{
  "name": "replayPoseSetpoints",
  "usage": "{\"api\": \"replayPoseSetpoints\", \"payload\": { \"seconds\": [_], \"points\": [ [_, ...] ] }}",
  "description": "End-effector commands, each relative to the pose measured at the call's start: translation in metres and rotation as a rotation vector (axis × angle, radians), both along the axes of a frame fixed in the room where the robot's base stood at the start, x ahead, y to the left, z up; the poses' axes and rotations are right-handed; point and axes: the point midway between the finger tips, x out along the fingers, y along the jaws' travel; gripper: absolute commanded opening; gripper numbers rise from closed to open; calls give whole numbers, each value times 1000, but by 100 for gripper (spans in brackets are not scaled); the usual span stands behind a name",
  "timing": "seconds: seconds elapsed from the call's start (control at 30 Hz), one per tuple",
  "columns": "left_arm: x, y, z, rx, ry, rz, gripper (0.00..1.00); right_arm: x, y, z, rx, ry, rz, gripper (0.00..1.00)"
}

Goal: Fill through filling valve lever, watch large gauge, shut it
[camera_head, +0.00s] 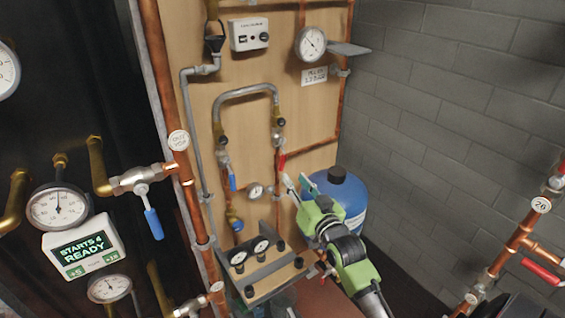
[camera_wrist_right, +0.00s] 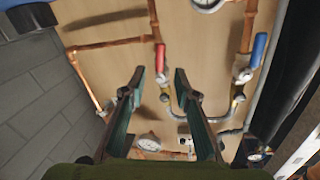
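A short red lever (camera_head: 282,161) hangs from the valve on the right leg of the grey filling loop (camera_head: 247,91); it also shows in the right wrist view (camera_wrist_right: 160,58). A blue lever (camera_head: 232,181) hangs on the left leg, also seen in the wrist view (camera_wrist_right: 258,50). The large gauge (camera_head: 311,43) is at the board's upper right, above a fill sign (camera_head: 314,76); its needle is too small to read surely. My right gripper (camera_head: 294,182) is open and empty, just below and in front of the red lever. In the wrist view its fingertips (camera_wrist_right: 160,75) are apart. My left gripper is out of view.
A blue vessel (camera_head: 345,192) stands right behind my right gripper. A small gauge (camera_head: 255,191) sits between the levers. At left are a display (camera_head: 84,247) and another blue lever (camera_head: 153,222).

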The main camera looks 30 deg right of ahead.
Motion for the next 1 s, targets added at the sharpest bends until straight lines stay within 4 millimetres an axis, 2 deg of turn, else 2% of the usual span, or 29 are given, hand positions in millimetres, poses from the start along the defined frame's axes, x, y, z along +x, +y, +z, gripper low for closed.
{"api": "replayPoseSetpoints", "payload": {
  "seconds": [0.03, 0.2, 0.43, 0.6, 0.93, 0.97, 1.0],
  "points": [
    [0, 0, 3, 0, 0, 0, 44, 12, -2, 3, 0, -1, 0, 28],
    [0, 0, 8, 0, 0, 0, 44, 49, -8, 3, -1, -1, 0, 28],
    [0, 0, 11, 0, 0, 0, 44, 84, -14, 1, -1, 2, 0, 28],
    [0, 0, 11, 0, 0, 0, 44, 96, -16, 0, -1, 2, 1, 28],
    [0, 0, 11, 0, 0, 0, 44, 99, -16, 0, -2, 2, 1, 28],
    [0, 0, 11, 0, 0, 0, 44, 99, -16, 0, -1, 2, 1, 23],
    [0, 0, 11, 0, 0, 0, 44, 99, -16, 0, -1, 2, 1, 13]
  ]
}}
